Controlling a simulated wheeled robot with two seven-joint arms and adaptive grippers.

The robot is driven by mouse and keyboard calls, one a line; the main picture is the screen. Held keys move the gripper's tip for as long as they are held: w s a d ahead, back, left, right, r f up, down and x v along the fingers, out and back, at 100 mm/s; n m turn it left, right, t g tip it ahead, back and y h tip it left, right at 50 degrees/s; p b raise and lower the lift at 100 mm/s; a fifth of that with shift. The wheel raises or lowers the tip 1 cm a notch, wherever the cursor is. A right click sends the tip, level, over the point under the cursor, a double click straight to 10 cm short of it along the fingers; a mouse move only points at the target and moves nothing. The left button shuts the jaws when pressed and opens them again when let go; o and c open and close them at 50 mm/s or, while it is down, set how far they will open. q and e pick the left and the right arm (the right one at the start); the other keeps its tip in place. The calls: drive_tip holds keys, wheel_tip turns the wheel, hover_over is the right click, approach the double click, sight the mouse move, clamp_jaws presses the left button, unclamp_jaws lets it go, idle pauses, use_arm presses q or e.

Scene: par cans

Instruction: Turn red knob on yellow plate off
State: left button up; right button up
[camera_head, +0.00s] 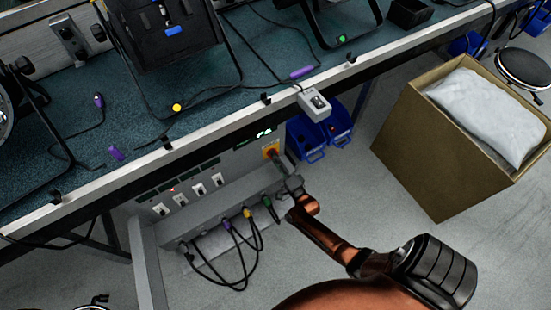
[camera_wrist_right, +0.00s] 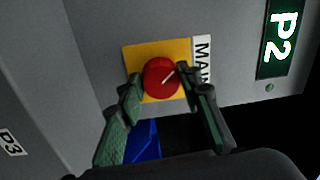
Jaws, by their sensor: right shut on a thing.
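The red knob (camera_wrist_right: 161,77) sits on a square yellow plate (camera_wrist_right: 135,53) on the grey panel, with a "MAIN" label beside it in the right wrist view. The yellow plate also shows in the head view (camera_head: 269,148), where the knob is mostly hidden by my gripper. My right gripper (camera_wrist_right: 161,84) has one finger on each side of the knob and is shut on it; it also shows in the head view (camera_head: 277,158). My left gripper is not in view.
The workbench (camera_head: 60,150) overhangs above. Blue bins (camera_head: 320,135) stand behind, right of the knob. A cardboard box (camera_head: 430,165) stands on the floor at right.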

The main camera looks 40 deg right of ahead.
drive_tip(key=shift+a+f+n, duration=0.1)
drive_tip(key=shift+n, duration=0.3)
drive_tip(key=o, duration=1.2)
drive_tip(key=shift+c, duration=0.2)
drive_tip(key=v, duration=1.2)
